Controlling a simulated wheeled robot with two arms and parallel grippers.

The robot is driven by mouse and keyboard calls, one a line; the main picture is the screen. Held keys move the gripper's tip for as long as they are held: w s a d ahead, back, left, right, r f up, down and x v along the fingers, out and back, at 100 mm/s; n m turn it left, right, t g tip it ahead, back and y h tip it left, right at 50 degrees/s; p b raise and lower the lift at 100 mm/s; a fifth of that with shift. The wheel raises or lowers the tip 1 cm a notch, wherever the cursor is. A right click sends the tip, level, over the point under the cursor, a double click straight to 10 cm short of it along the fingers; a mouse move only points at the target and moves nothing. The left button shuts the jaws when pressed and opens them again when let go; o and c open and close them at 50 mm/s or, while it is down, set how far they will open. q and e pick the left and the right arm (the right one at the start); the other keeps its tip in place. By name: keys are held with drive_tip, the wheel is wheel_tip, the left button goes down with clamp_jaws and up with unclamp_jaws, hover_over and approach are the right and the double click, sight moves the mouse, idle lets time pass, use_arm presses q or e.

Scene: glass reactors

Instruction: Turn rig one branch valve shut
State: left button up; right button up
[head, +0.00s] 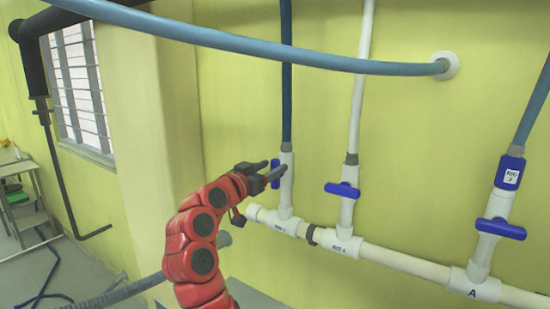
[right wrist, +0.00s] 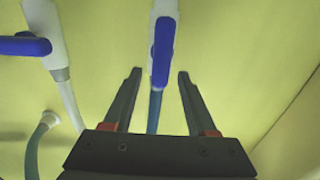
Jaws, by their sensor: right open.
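The rig one branch valve has a blue handle (head: 275,173) on a white branch pipe (head: 287,180) that rises from a tee with a small, hard-to-read label. The handle lies along its pipe. In the right wrist view the same handle (right wrist: 162,50) shows lengthwise, ahead of and between the fingertips. My right gripper (head: 275,167) is open and empty, with its fingers at the handle in the head view. In the right wrist view the gripper (right wrist: 160,74) has its tips on either side of the lower handle end. I cannot tell whether they touch it. My left gripper is not in view.
A second blue valve handle (head: 342,190) and a third (head: 501,229) sit crosswise on branches to the right. The white main pipe (head: 400,262) runs below. A blue hose (head: 250,45) crosses above. A wall pillar (head: 155,110) stands left.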

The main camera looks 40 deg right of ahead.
drive_tip(key=shift+p+x, duration=0.3)
drive_tip(key=shift+x, duration=1)
clamp_jaws()
